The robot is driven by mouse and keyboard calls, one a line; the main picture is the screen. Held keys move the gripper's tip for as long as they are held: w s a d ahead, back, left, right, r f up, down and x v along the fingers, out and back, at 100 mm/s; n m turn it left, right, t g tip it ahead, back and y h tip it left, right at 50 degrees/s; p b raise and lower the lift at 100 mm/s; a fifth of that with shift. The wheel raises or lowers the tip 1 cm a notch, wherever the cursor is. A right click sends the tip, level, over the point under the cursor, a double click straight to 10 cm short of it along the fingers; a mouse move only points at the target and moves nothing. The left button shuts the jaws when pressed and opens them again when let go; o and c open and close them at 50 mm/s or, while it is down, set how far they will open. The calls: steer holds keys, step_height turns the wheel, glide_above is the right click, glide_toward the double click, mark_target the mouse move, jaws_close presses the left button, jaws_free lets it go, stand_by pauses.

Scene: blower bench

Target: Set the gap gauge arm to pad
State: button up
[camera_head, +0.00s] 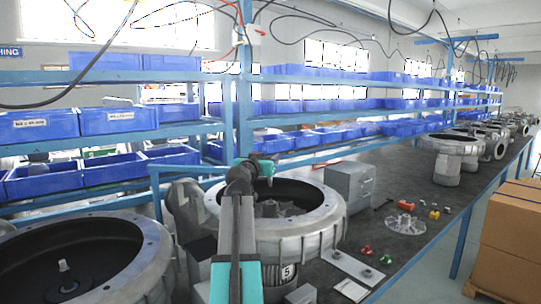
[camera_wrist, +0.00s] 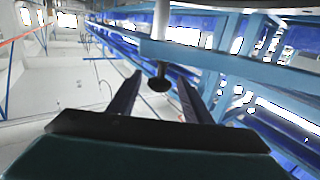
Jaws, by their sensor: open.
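My gripper (camera_wrist: 160,84) is open, its two dark fingers spread in the wrist view. A dark round knob (camera_wrist: 158,85) hangs from a pale post (camera_wrist: 161,22) and shows between the fingers, not gripped. It may belong to the gap gauge, but I cannot tell for sure. In the head view my arm rises in front of the middle blower housing (camera_head: 325,222), an open grey ring with an impeller inside. My gripper's fingers cannot be made out there. I cannot pick out the gauge arm or its pad in the head view.
A second blower housing (camera_head: 150,262) stands at the left. A grey box (camera_head: 343,184), a loose fan wheel (camera_head: 405,225), a plate with holes (camera_head: 357,267) and small red and yellow parts lie on the dark bench (camera_head: 425,262). Blue bins (camera_head: 113,122) fill the rack behind. Cartons (camera_head: 508,235) stand right.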

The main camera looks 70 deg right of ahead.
steer(key=shift+d+p, duration=0.35)
steer(key=shift+d, duration=1.45)
jaws_close()
steer(key=shift+s+a, duration=0.1)
